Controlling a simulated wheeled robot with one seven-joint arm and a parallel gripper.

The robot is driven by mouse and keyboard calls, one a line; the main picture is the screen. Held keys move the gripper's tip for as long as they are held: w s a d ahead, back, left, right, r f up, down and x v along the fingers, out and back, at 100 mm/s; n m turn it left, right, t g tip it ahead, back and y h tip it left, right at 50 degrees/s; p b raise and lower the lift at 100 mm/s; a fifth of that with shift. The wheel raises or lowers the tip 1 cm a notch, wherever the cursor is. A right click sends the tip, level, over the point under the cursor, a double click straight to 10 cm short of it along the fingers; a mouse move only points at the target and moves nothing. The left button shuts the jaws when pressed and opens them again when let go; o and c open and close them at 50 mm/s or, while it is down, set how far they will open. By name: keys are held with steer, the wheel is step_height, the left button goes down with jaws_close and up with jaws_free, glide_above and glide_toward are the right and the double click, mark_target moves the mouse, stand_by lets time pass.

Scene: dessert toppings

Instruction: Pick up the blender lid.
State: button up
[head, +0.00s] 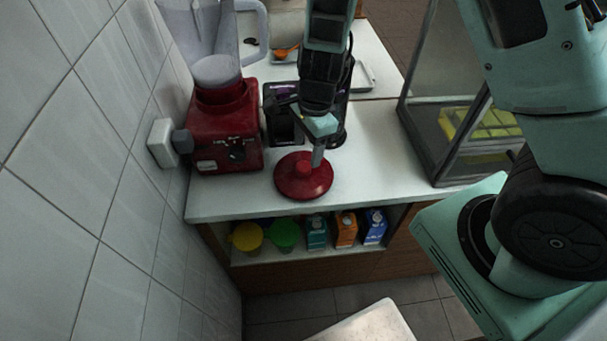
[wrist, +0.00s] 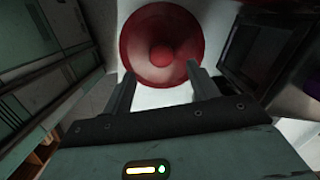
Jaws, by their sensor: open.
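The blender lid (head: 304,181) is a round dark red disc with a raised knob in its middle. It lies flat on the white counter near its front edge. In the wrist view the lid (wrist: 150,30) is at the top centre, with its knob just beyond and between my fingertips. My gripper (head: 317,160) is over the lid, pointing down. In the wrist view my gripper (wrist: 160,76) is open with nothing between its two fingers. I cannot tell whether a finger touches the knob.
The red blender base (head: 222,130) with its clear jug (head: 215,40) stands left of the lid, near the tiled wall. A dark coffee machine (head: 282,115) is behind the lid. A glass case (head: 440,130) stands right. Cartons (head: 345,229) sit on the shelf below.

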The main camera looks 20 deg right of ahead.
mark_target(304, 166)
steer(key=shift+w+a+f, duration=0.1)
steer(key=shift+a+f, duration=0.1)
steer(key=shift+f, duration=1.25)
steer(key=shift+a+f, duration=0.15)
steer(key=shift+f, duration=1.3)
steer(key=c, duration=1.1)
